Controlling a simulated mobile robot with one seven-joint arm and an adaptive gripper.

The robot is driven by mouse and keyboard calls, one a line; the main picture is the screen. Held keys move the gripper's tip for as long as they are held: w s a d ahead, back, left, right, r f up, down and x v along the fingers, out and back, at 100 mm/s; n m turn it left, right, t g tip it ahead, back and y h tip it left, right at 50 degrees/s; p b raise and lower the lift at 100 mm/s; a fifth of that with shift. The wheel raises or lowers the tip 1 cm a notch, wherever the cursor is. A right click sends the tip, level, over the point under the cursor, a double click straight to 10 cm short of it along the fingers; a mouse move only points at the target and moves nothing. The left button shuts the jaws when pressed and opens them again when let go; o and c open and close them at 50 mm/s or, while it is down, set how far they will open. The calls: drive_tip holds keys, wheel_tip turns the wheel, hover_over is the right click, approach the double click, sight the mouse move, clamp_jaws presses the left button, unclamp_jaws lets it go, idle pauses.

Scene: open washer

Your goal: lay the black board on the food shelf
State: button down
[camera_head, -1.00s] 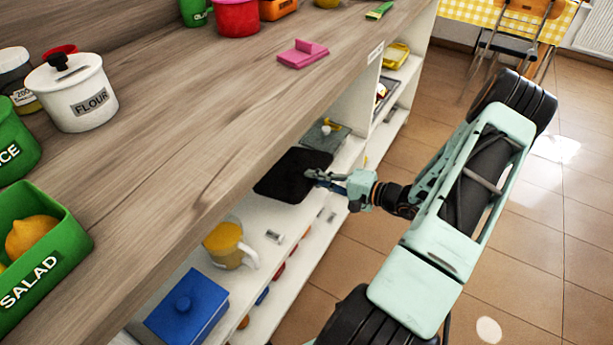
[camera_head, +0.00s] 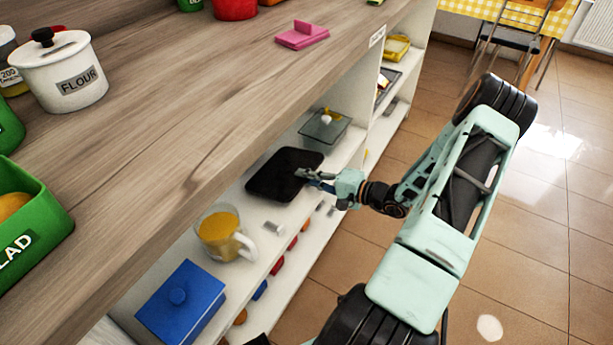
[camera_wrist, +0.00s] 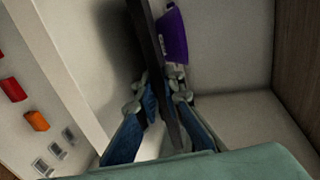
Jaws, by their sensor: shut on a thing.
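The black board (camera_head: 281,174) is a flat dark slab with rounded corners. In the head view it is over the white shelf (camera_head: 262,205) under the wooden counter, between the mug and a grey glassy item. My gripper (camera_head: 312,178) is shut on the board's right edge. In the wrist view the board (camera_wrist: 152,50) is seen edge-on between my gripper's blue fingers (camera_wrist: 165,105). A dark shadow falls beside it on the pale surface. I cannot tell whether the board touches the shelf.
A mug with yellow-orange contents (camera_head: 222,232) and a blue lidded box (camera_head: 181,303) stand nearer on the shelf. The grey glassy item (camera_head: 325,125) is just beyond the board. The wooden counter (camera_head: 170,130) overhangs the shelf. A purple object (camera_wrist: 173,35) is beside the board.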

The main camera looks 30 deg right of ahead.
drive_tip(key=shift+r, duration=0.1)
drive_tip(key=c, duration=2)
unclamp_jaws()
drive_tip(key=shift+o, duration=0.5)
drive_tip(key=o, duration=1)
drive_tip(key=shift+s+d, duration=0.1)
drive_tip(key=shift+s, duration=0.1)
drive_tip(key=shift+s+d, duration=0.35)
drive_tip(key=shift+s, duration=0.2)
